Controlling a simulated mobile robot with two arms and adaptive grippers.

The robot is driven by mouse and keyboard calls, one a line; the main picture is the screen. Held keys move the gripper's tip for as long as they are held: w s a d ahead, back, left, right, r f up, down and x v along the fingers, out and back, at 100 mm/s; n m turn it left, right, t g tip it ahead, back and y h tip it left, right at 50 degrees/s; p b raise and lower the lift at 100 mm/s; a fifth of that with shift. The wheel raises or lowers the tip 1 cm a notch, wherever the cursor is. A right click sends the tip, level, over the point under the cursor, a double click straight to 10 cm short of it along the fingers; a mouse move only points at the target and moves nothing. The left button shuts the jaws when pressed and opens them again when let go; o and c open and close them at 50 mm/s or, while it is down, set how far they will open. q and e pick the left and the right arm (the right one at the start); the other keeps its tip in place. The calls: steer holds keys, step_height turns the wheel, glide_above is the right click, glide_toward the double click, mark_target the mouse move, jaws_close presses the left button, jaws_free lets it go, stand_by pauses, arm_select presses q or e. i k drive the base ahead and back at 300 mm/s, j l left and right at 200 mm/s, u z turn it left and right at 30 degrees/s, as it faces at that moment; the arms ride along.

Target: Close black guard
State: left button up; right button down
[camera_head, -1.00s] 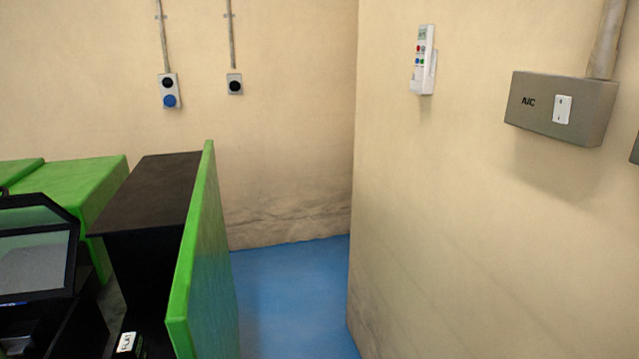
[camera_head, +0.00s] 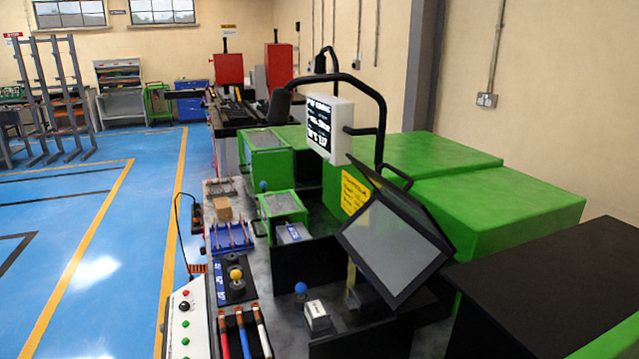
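The black guard (camera_head: 365,218) is a black-framed panel with a grey see-through pane, right of the middle of the head view. It stands tilted over the black housing at the near end of the green bending machine (camera_head: 480,205). A dark curved handle (camera_head: 396,176) shows near its top edge. Its lower edge appears raised clear of the tooling below it. I cannot tell where its hinge is. Neither of my grippers is in view.
A white control box (camera_head: 197,325) with several buttons stands at the front left of the bench. A white display (camera_head: 330,127) hangs from a black curved arm above the machine. A black cabinet (camera_head: 550,280) is at the right. Blue floor (camera_head: 110,270) is open on the left.

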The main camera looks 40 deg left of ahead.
mark_target(414, 214)
steer(key=i+l+u, duration=0.25)
steer(key=u, duration=0.25)
steer(key=i+l+u, duration=0.15)
steer(key=l+u, duration=0.35)
steer(key=i+l+u, duration=0.15)
steer(key=l+u, duration=0.2)
steer(key=u, duration=0.15)
steer(key=i+l+u, duration=0.1)
steer(key=l+u, duration=0.15)
steer(key=l, duration=0.15)
steer(key=j+z, duration=0.2)
steer(key=j, duration=0.35)
steer(key=k+j+z, duration=0.15)
steer(key=j, duration=0.4)
